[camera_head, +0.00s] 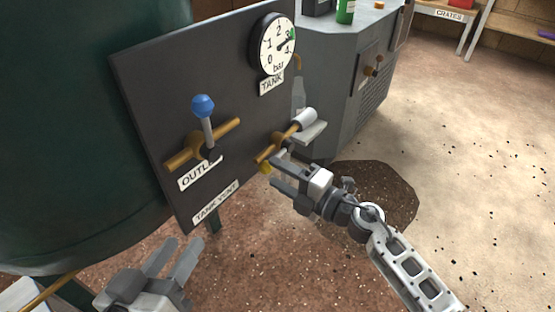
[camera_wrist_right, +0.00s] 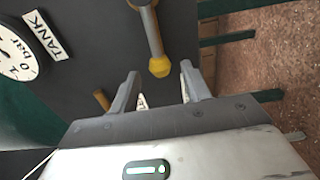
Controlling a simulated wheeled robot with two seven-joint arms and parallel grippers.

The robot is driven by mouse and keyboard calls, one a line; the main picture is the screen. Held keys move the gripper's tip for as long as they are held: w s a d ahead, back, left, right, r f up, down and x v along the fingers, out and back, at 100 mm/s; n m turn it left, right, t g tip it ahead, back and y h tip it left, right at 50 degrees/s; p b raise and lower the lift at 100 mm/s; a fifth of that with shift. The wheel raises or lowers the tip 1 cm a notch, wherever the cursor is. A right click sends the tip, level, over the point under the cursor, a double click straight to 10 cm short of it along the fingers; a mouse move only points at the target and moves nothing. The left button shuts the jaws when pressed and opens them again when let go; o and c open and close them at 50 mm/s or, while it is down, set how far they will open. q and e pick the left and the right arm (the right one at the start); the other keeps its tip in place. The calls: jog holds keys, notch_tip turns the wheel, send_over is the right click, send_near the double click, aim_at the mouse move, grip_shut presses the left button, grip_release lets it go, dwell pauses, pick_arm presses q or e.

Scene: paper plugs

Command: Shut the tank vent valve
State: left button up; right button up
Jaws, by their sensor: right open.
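The tank vent valve (camera_head: 279,142) is on the right of the dark panel, on a brass pipe with a pale cylinder (camera_head: 306,118) at its upper end. Its yellow lever knob (camera_head: 265,168) shows low beside my right gripper (camera_head: 273,170), which partly hides the valve. In the right wrist view, the grey lever (camera_wrist_right: 149,30) ends in the yellow knob (camera_wrist_right: 159,67). My right gripper (camera_wrist_right: 160,72) is open, with the knob showing around the gap at its fingertips; contact cannot be told. My left gripper (camera_head: 180,244) is open and empty below the panel.
The outlet valve (camera_head: 205,130) with a blue knob is left on the panel. The pressure gauge (camera_head: 275,46) points near 3. A grey cabinet (camera_head: 340,90) stands behind the panel. A dark patch (camera_head: 385,185) lies on the floor. Floor at the right is open.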

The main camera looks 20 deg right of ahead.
jog(key=shift+x, duration=1.2)
jog(key=c, duration=0.7)
